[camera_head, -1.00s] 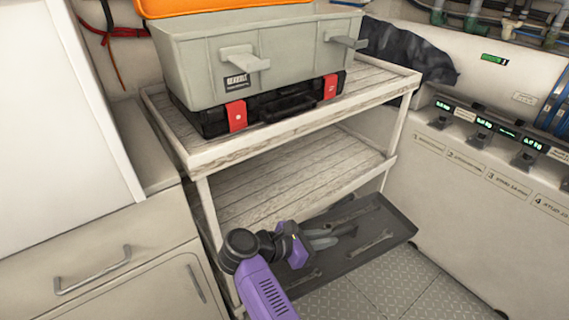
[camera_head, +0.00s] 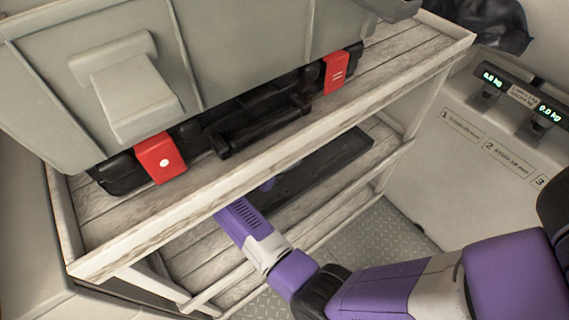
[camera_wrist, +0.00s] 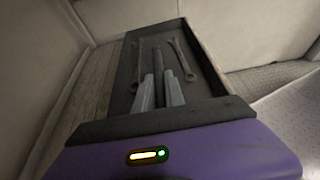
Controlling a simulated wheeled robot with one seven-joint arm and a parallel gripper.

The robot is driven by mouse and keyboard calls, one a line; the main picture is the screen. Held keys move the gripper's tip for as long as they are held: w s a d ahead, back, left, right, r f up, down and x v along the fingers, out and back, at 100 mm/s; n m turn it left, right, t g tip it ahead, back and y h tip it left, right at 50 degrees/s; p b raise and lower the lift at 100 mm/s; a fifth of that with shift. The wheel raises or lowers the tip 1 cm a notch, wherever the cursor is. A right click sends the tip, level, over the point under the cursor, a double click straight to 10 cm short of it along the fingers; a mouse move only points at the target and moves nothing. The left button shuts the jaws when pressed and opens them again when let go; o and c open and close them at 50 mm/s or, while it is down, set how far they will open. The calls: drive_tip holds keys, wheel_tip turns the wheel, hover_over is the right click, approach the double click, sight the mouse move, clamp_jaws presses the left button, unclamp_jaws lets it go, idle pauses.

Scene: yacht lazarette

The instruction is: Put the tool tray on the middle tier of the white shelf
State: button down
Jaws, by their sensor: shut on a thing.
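The tool tray (camera_head: 345,158) is a dark, shallow tray. It shows in the gap under the shelf's top tier, over the boards of the middle tier (camera_head: 205,250). The white shelf (camera_head: 150,240) hides part of it. I cannot tell whether the tray rests on the boards. In the wrist view the tray (camera_wrist: 197,48) points away from me with wrenches in it, and pale boards lie to its left. In the head view my gripper (camera_head: 267,184) is mostly hidden by the top tier.
The top tier's front edge (camera_head: 250,170) runs just above my arm. A white cabinet with numbered labels (camera_head: 470,150) stands at the right; metal floor (camera_head: 375,235) shows between.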

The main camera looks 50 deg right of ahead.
drive_tip(key=shift+w+d+f, duration=0.2)
drive_tip(key=shift+f, duration=0.3)
drive_tip(key=shift+w+d+f, duration=0.15)
drive_tip(key=shift+w+f, duration=0.05)
drive_tip(key=shift+f, duration=0.3)
drive_tip(key=shift+f+b, duration=0.65)
drive_tip(key=shift+f, duration=1.25)
drive_tip(key=shift+f, duration=0.2)
drive_tip(key=c, duration=1.4)
unclamp_jaws()
drive_tip(key=shift+r, duration=0.2)
drive_tip(key=v, duration=1.2)
drive_tip(key=shift+s, duration=0.1)
